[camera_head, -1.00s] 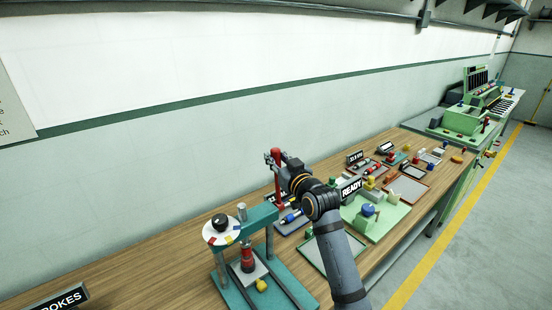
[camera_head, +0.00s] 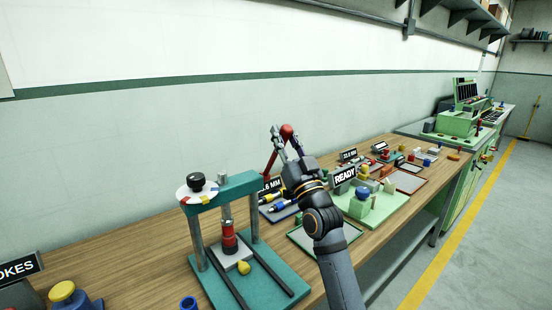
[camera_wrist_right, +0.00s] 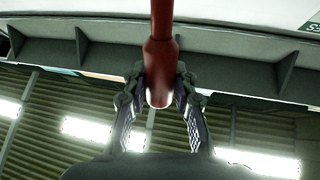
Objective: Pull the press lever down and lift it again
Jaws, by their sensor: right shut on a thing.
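The press (camera_head: 222,188) is a teal frame with a dial on top, at the lower left of the head view. A red and black cylinder (camera_head: 229,238) stands on its plate. The red lever (camera_head: 270,163) rises to the right of the frame and leans right towards its rounded end; its lower end is hidden behind a sign. My right gripper (camera_head: 281,146) is shut on the lever near its upper end. In the right wrist view the red lever (camera_wrist_right: 161,60) runs down between my gripper's fingers (camera_wrist_right: 160,88). My left gripper is not in view.
A green fixture (camera_head: 375,208) with a READY sign (camera_head: 344,177) lies close to my right forearm. Trays, small parts and signs crowd the wooden bench (camera_head: 120,245) further right. A yellow button (camera_head: 64,291) is at the lower left. The wall runs behind.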

